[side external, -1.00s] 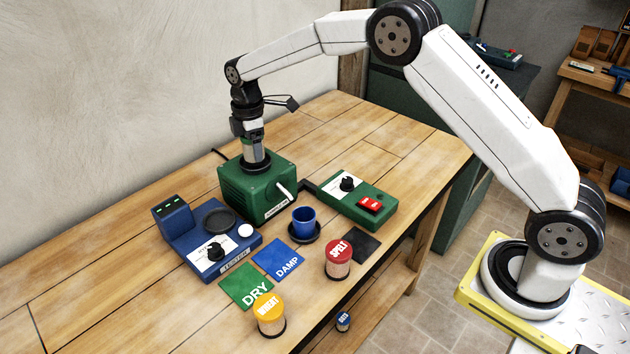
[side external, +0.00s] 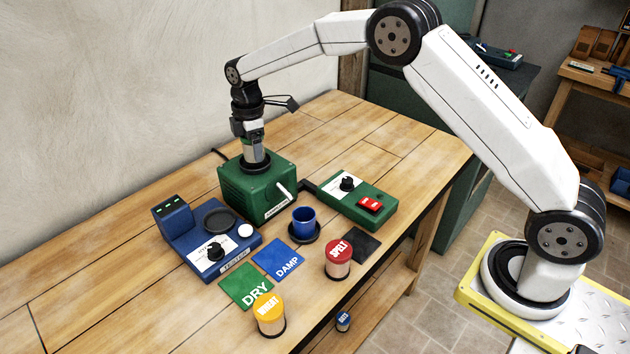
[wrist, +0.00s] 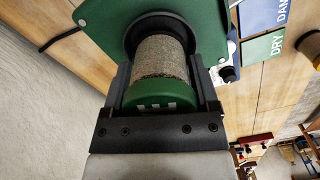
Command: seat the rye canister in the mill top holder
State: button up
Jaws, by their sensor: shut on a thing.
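The green mill (side external: 250,195) stands on the bench against the wall side, with a dark round holder (side external: 244,164) on top. My gripper (side external: 256,148) points down just above it. In the wrist view, my gripper (wrist: 160,85) is shut on a grain-filled clear canister with a green lid (wrist: 160,57), taken as the rye canister; its lid lettering is mostly hidden. The canister's far end is at the dark holder ring (wrist: 145,22) and appears to be inside it. I cannot tell whether it rests on the bottom.
A blue tester (side external: 214,248) stands left of the mill, a green switch box (side external: 345,205) right. A blue cup (side external: 303,222), DRY (side external: 246,287) and DAMP (side external: 278,260) mats, wheat (side external: 269,314) and spelt (side external: 338,260) canisters are in front. The bench's left is clear.

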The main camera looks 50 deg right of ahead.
jog(key=shift+f, duration=0.55)
jog(key=o, duration=1.2)
jog(key=shift+r, duration=5.5)
jog(key=shift+s, duration=0.1)
jog(key=shift+s+d+f+m, duration=0.15)
jog(key=shift+s+d+m, duration=0.05)
jog(key=shift+s+m, duration=0.25)
jog(key=s+d+f+m+t, duration=0.1)
jog(key=s+f+m, duration=0.2)
jog(key=s, duration=0.6)
jog(key=s+d+f+m, duration=0.2)
jog(key=s+m, duration=0.3)
jog(key=s, duration=0.5)
jog(key=s+d+f+m+t, duration=0.1)
jog(key=s+f+m, duration=0.3)
jog(key=s, duration=0.5)
jog(key=shift+s+d+m+t, duration=0.3)
jog(key=shift+s+m, duration=0.1)
jog(key=shift+m, duration=0.15)
